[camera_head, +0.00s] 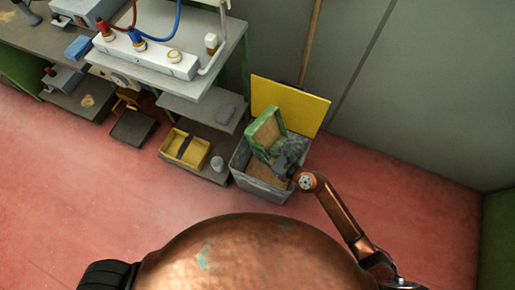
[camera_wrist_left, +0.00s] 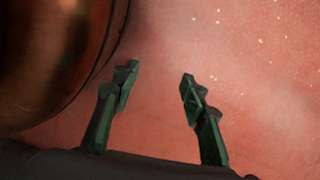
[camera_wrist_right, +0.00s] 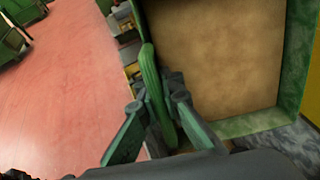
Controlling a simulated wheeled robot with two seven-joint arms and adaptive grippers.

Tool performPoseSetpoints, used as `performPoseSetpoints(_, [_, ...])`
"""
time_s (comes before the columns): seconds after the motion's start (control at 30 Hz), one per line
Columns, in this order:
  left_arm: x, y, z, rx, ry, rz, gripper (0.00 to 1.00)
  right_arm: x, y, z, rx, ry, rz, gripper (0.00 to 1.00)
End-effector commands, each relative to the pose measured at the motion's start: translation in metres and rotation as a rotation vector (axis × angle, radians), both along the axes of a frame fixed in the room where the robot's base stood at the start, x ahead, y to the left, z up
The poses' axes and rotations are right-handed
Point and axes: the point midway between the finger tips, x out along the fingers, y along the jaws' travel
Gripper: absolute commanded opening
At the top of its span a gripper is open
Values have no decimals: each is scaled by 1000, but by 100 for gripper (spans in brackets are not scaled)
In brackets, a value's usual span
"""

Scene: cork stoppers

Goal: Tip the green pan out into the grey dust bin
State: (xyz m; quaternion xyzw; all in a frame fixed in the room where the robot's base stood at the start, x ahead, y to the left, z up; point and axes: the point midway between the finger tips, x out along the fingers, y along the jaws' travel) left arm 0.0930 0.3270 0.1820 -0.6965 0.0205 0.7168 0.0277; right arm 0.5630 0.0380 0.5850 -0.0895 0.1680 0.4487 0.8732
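The green pan (camera_head: 266,131) is tilted over the grey dust bin (camera_head: 257,188), its tan inside showing. My right gripper (camera_head: 284,152) is at the pan, above the bin. In the right wrist view my right gripper (camera_wrist_right: 160,95) is closed around the pan's green handle (camera_wrist_right: 152,75). The pan's green rim (camera_wrist_right: 290,95) surrounds a flat tan surface; I cannot tell whether this is dust or the bare bottom. Brown material shows inside the bin. My left gripper (camera_wrist_left: 157,84) is open and empty above the red floor; it is not visible in the head view.
A yellow board (camera_head: 300,103) stands behind the bin against the grey wall. A grey bench (camera_head: 215,75) with a lower shelf stands to the left, with a yellow tray (camera_head: 185,149) and a small grey cup (camera_head: 217,163). The red floor in front is clear.

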Motion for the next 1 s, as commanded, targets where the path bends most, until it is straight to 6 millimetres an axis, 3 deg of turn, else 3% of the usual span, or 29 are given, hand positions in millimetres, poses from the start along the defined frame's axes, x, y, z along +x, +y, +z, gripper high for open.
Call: performPoseSetpoints(1.0, [57,-19,71,-22,-5,11,40,-4,-5,-2,65,-44,1,0])
